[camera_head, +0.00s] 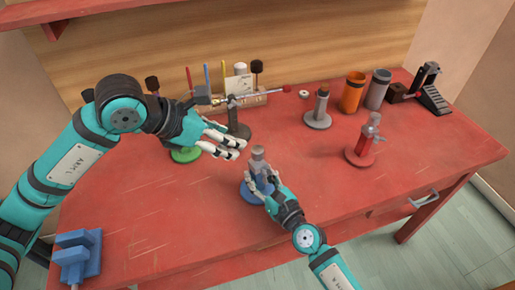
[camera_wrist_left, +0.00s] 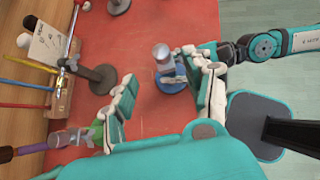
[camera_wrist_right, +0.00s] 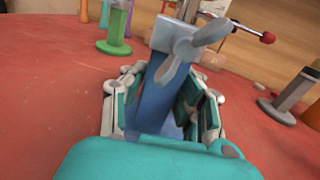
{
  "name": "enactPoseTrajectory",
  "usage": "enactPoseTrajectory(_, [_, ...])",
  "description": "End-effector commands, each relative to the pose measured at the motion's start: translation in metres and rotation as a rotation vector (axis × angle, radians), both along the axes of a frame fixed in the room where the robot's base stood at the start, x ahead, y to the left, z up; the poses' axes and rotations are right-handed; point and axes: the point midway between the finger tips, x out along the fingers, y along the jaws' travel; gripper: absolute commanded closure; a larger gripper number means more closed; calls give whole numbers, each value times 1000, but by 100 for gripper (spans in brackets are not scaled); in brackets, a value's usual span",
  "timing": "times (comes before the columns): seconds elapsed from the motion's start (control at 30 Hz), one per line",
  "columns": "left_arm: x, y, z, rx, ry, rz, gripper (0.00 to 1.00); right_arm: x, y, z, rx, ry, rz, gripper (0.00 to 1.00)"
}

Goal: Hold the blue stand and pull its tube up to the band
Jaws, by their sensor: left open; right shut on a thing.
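The blue stand (camera_head: 247,194) stands upright near the middle of the table, with a round blue base and a grey top part. In the right wrist view its blue column (camera_wrist_right: 158,104) carries a grey collar with a wing-shaped knob (camera_wrist_right: 196,40). My right gripper (camera_head: 264,187) is shut around the column below the collar. My left gripper (camera_head: 234,148) is open and empty, up and to the left of the stand. In the left wrist view the stand's grey top (camera_wrist_left: 162,54) shows beyond the open fingers. I cannot make out a band on the tube.
A green stand (camera_head: 186,154) and a dark stand (camera_head: 238,128) with a red-tipped rod (camera_head: 270,91) are close to my left gripper. Grey (camera_head: 318,118) and red (camera_head: 362,152) stands are to the right. A blue block (camera_head: 78,258) sits at the left front.

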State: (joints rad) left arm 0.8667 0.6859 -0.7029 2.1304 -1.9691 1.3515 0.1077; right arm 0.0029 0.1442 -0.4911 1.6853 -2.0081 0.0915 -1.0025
Motion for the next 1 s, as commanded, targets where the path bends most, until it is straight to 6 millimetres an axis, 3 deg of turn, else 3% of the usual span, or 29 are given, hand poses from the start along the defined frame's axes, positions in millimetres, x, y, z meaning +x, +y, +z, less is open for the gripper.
enactPoseTrajectory(0.57, [39,-60,-72,1,4,0,48,0,0,0,0,-1,-1,100])
enactPoseTrajectory(1.0, [44,-68,-81,2,0,-1,48,0,0,0,0,-1,-1,100])
